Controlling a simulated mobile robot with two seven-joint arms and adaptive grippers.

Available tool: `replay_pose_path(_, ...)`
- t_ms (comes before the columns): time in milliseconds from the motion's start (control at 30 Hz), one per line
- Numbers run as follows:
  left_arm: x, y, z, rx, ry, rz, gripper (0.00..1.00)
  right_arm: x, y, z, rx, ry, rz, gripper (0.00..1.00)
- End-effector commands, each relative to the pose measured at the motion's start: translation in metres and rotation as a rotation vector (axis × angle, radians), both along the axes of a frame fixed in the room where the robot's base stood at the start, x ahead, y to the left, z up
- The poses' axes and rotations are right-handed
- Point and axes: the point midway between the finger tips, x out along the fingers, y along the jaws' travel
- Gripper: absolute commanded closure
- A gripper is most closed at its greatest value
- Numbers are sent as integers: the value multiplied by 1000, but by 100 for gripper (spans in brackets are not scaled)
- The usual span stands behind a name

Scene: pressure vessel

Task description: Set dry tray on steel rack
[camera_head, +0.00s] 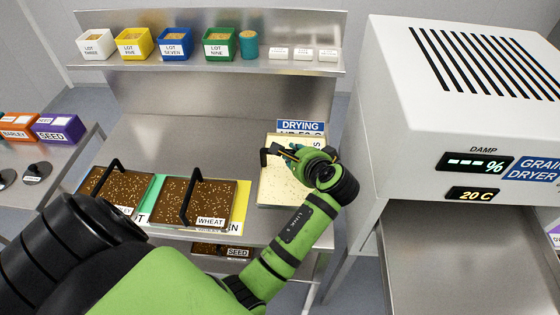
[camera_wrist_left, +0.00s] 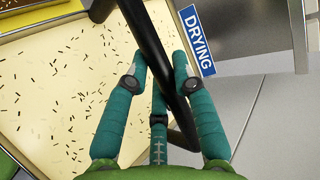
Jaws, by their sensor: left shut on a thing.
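A pale cream tray (camera_head: 275,192) with dark seeds lies at the right end of the steel bench (camera_head: 178,146), in front of a blue and white DRYING sign (camera_head: 300,126). My left gripper (camera_head: 292,154) is over the tray's upper part, its teal fingers shut around the black bar handle. In the left wrist view, the handle (camera_wrist_left: 147,35) passes between the fingers (camera_wrist_left: 162,72), and the tray (camera_wrist_left: 60,85) fills the left side. I cannot tell whether the tray is lifted. Which surface is the steel rack is not marked. My right gripper is not in view.
Two brown seed trays with black handles, one labelled WHEAT (camera_head: 190,200), stand left on the bench. A steel shelf (camera_head: 200,66) above holds several lot boxes. The white grain dryer (camera_head: 440,90) and its steel surface (camera_head: 455,250) are at right. Purple and orange boxes (camera_head: 58,128) are far left.

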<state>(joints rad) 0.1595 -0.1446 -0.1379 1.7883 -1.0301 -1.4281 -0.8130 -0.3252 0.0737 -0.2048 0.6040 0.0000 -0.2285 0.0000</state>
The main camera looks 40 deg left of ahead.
Motion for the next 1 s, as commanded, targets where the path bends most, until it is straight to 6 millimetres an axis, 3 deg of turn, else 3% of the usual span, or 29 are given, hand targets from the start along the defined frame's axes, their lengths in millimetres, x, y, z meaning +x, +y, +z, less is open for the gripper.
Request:
replay_pose_path(133,0,0,-38,5,4,-3,100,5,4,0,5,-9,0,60)
replay_pose_path(300,0,0,-83,3,3,-4,100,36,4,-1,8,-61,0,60)
replay_pose_path(400,1,0,-105,1,-5,-2,100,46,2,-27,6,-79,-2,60)
replay_pose_path(767,2,0,-123,2,-5,-3,100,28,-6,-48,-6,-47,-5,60)
replay_pose_path(1000,2,0,-152,1,-4,-3,100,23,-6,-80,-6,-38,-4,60)
